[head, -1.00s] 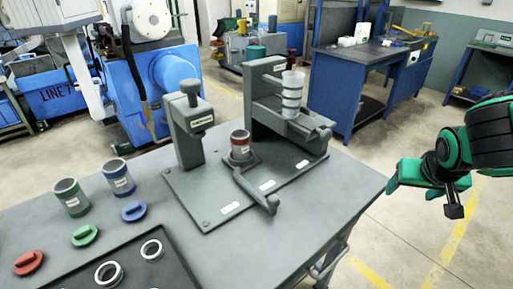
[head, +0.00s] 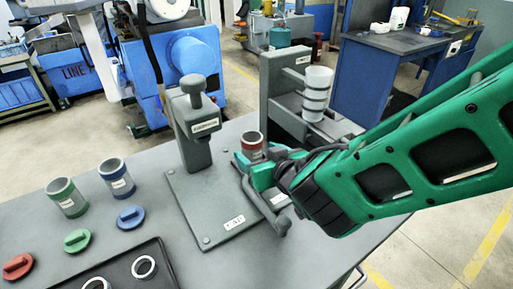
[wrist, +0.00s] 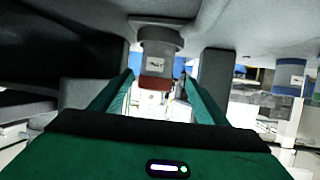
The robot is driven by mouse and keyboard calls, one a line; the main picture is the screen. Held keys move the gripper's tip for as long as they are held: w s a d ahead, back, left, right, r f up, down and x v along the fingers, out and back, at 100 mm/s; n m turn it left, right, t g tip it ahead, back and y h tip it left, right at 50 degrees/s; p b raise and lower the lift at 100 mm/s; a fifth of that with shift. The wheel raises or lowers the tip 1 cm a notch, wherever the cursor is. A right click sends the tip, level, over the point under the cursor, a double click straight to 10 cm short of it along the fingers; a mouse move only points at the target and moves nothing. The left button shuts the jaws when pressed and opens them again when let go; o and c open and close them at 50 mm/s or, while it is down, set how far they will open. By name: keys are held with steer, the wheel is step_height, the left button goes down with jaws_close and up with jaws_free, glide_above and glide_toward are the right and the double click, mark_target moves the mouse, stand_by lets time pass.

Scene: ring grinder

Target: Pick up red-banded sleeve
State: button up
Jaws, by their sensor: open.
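My gripper (wrist: 160,92) is open, with one green finger on each side of the sleeve. Light gaps show between sleeve and fingers, and I cannot tell how far the fingertips reach along it.
A lever handle (head: 279,226) is in front. Green (head: 66,198) and blue (head: 117,178) sleeves and coloured caps stand at left.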

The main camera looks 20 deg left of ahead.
mark_target(254, 150)
steer(key=x, duration=0.4)
steer(key=shift+w+a+f, duration=0.2)
steer(key=shift+w, duration=0.1)
steer(key=shift+w+a+f, duration=0.3)
steer(key=shift+w+f, duration=0.1)
steer(key=shift+w, duration=0.2)
steer(key=shift+w+a+f, duration=0.35)
steer(key=shift+w+f, duration=0.05)
steer(key=shift+w, duration=0.2)
steer(key=shift+w+a+f, duration=0.3)
steer(key=shift+w+f, duration=0.1)
steer(key=shift+w, duration=0.2)
steer(key=shift+w+a+f, duration=0.2)
steer(key=shift+w+a, duration=0.2)
steer(key=shift+c, duration=0.6)
steer(key=c, duration=1)
steer(key=shift+c, duration=0.5)
steer(key=shift+r, duration=0.15)
